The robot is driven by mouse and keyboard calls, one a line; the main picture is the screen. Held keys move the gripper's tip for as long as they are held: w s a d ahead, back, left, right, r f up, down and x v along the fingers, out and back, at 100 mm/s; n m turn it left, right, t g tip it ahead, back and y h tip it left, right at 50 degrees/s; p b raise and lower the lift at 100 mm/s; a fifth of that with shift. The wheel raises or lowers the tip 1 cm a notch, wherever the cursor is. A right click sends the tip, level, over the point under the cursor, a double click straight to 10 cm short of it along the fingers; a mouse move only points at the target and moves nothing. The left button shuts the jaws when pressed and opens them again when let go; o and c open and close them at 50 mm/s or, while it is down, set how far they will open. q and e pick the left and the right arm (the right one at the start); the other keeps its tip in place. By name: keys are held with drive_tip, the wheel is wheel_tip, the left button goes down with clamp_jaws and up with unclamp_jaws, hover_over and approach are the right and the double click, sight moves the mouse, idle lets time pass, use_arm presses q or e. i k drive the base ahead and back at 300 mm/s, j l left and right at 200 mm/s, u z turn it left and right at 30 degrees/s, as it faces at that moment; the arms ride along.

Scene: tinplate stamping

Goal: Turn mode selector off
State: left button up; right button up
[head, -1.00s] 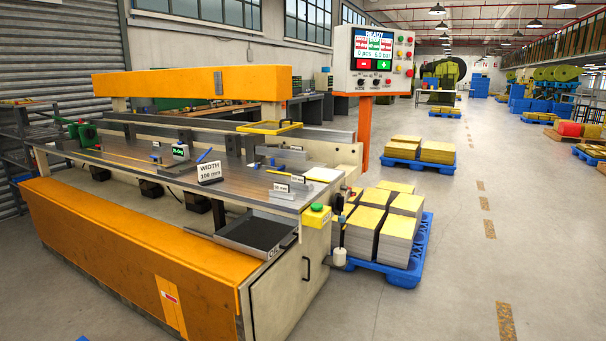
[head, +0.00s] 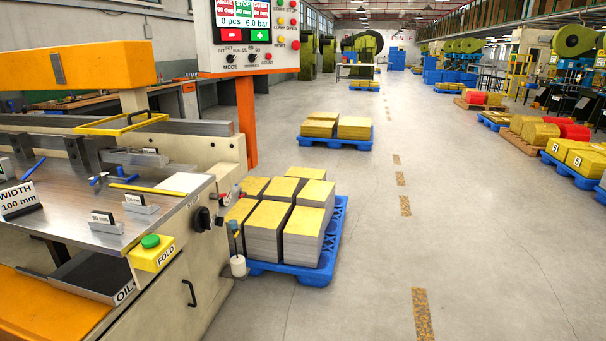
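The mode selector (head: 231,58) is a small black knob labelled MODE. It sits at the lower left of the control panel (head: 285,60), below the screen and the red and green buttons. OFF and other position marks are printed around it; which one the knob points at is too small to tell. A second black knob (head: 255,58) is just right of it. Neither of my grippers is in the head view.
The panel stands on an orange post (head: 246,120) behind the machine bench (head: 120,195). A blue pallet (head: 300,262) with yellow-topped stacks is on the floor right of the bench.

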sight(230, 58)
drive_tip(key=i+l+z, duration=0.3)
drive_tip(key=i, duration=0.2)
drive_tip(key=i+l+z, duration=0.15)
drive_tip(key=i+z, duration=0.15)
drive_tip(key=i, duration=0.2)
drive_tip(key=i+z, duration=0.25)
drive_tip(key=i, duration=0.3)
drive_tip(key=i+z, duration=0.25)
drive_tip(key=i, duration=1.4)
drive_tip(key=i+u, duration=0.25)
drive_tip(key=u, duration=0.2)
drive_tip(key=i+u, duration=0.2)
drive_tip(key=u, duration=0.25)
drive_tip(key=i+l+u, duration=0.2)
drive_tip(key=u, duration=0.25)
drive_tip(key=i+l+u, duration=0.2)
drive_tip(key=u, duration=0.25)
drive_tip(key=i+l+u, duration=0.15)
drive_tip(key=u, duration=0.25)
drive_tip(key=i+l+u, duration=0.15)
drive_tip(key=u, duration=0.25)
drive_tip(key=i+l+u, duration=0.15)
drive_tip(key=u, duration=0.25)
drive_tip(key=l, duration=0.1)
